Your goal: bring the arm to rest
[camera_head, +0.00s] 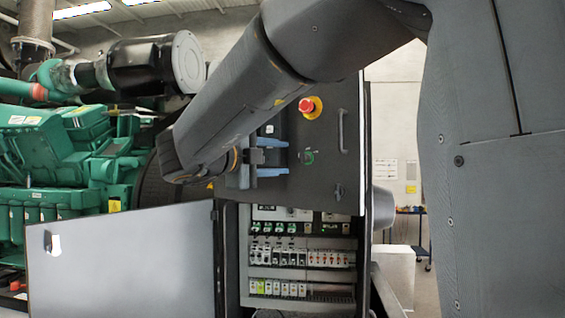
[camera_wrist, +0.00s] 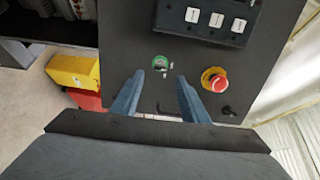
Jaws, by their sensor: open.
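My arm reaches from the upper right across the head view to a grey control panel (camera_head: 325,185). My gripper (camera_head: 286,157) is in front of this panel, left of a green-rimmed switch (camera_head: 309,156). Its two blue fingers are apart and nothing is held between them. In the wrist view, my gripper (camera_wrist: 160,84) points at the panel face (camera_wrist: 120,45). The green-rimmed switch (camera_wrist: 160,63) shows just beyond the fingertips, between their lines. The gap to the panel is hard to judge. A red emergency button on a yellow ring (camera_head: 311,107) is above the switch.
An open cabinet door (camera_head: 120,262) stands left of the lower compartment with its rows of breakers (camera_head: 300,257). A green engine (camera_head: 60,150) fills the left. A panel handle (camera_head: 341,130) sticks out. Yellow and red boxes (camera_wrist: 75,72) stand on the floor.

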